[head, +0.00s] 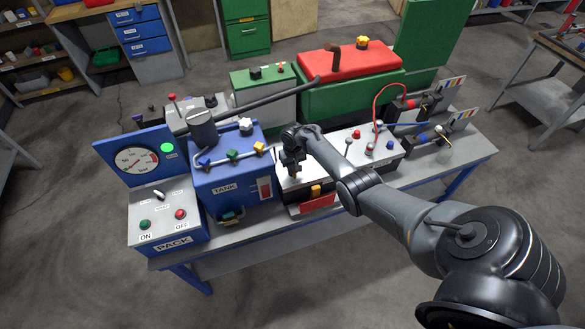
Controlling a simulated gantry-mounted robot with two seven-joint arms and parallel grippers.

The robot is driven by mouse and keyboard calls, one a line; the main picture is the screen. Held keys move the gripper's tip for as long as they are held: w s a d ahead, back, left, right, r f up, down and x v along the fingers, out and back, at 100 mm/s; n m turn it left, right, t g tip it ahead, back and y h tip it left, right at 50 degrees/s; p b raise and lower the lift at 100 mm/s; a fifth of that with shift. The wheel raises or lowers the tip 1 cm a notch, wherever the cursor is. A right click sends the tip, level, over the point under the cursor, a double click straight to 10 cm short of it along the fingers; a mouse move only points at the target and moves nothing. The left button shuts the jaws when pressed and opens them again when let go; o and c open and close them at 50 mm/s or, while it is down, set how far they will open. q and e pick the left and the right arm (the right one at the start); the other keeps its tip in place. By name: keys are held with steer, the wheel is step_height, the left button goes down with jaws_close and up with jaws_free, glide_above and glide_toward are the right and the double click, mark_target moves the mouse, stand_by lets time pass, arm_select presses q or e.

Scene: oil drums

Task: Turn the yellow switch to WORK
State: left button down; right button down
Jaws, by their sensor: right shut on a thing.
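My right gripper (292,168), black, comes in from the right and points down at the left end of a silver-topped box (337,147) on the bench. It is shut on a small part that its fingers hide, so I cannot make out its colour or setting. A yellow piece (316,190) shows at the front of this box, to the right of the fingertips and apart from them. Another yellow knob (259,147) is on the blue tank (232,178), and one (362,43) is on the red lid. No WORK label is readable. My left gripper is not in view.
Left of the tank stands a control box with ON and OFF buttons (162,215) and a round gauge (136,160). A long dark lever (270,98) crosses above the tank. The red-lidded green box (350,85) stands behind; a red cable (381,95) arches at right.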

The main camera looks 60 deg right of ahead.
steer(key=n, duration=0.3)
steer(key=shift+s+d+n+p, duration=0.1)
steer(key=shift+n+p, duration=0.2)
steer(key=shift+p, duration=0.1)
steer(key=n, duration=0.4)
steer(key=shift+d+n, duration=0.15)
steer(key=shift+n, duration=0.15)
steer(key=n+b, duration=0.1)
steer(key=n, duration=0.3)
steer(key=shift+d+f+n+b, duration=0.1)
steer(key=shift+n+b, duration=0.2)
steer(key=shift+b, duration=0.05)
steer(key=shift+n+b, duration=0.9)
steer(key=shift+n, duration=1.3)
steer(key=c, duration=1.2)
jaws_free()
steer(key=shift+o, duration=0.2)
